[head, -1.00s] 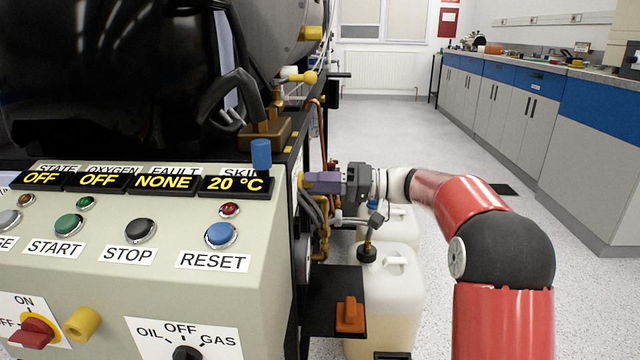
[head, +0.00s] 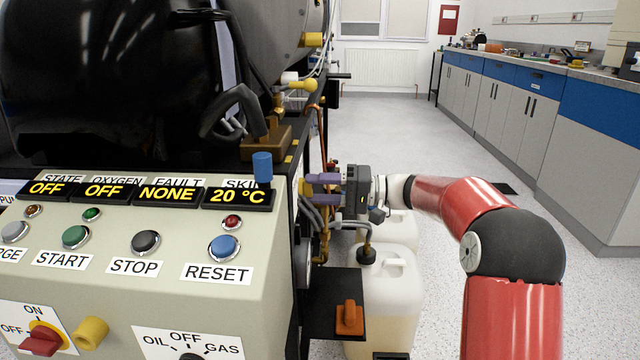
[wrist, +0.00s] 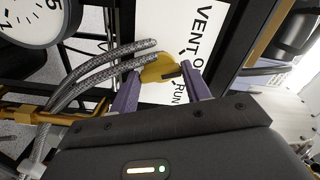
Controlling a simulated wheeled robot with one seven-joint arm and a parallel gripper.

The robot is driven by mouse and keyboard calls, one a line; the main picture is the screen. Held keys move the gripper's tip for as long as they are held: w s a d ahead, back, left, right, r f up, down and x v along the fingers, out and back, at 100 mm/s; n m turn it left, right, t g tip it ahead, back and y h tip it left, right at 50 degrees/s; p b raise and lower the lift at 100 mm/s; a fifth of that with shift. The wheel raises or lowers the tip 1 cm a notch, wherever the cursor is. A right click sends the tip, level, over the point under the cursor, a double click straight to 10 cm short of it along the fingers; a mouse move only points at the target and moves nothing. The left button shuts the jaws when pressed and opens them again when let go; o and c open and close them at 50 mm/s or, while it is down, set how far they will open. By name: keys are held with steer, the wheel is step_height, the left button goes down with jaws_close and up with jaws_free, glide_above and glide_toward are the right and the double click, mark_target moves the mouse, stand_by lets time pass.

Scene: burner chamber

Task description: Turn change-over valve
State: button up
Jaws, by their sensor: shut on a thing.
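The change-over valve has a yellow handle (wrist: 158,68) with a dark slot or bar on it. It sits on a white plate (wrist: 203,28) lettered VENT and RUN, with a middle word partly covered. My gripper (wrist: 160,82) has its two purple fingers on either side of the yellow handle and is shut on it. In the head view my gripper (head: 322,188) reaches in from the right to the side of the machine, where the handle shows only as a small yellow patch.
The control panel (head: 140,290) with buttons and displays faces me at left. Braided hoses (wrist: 105,62) run close to the fingers, and a round gauge (wrist: 28,18) is at upper left. White canisters (head: 385,290) stand below my arm. The floor at right is free.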

steer(key=shift+m+p, duration=1.35)
steer(key=shift+m, duration=0.75)
steer(key=o, duration=1)
steer(key=d, duration=0.7)
steer(key=shift+s+d, duration=0.15)
steer(key=shift+d, duration=0.25)
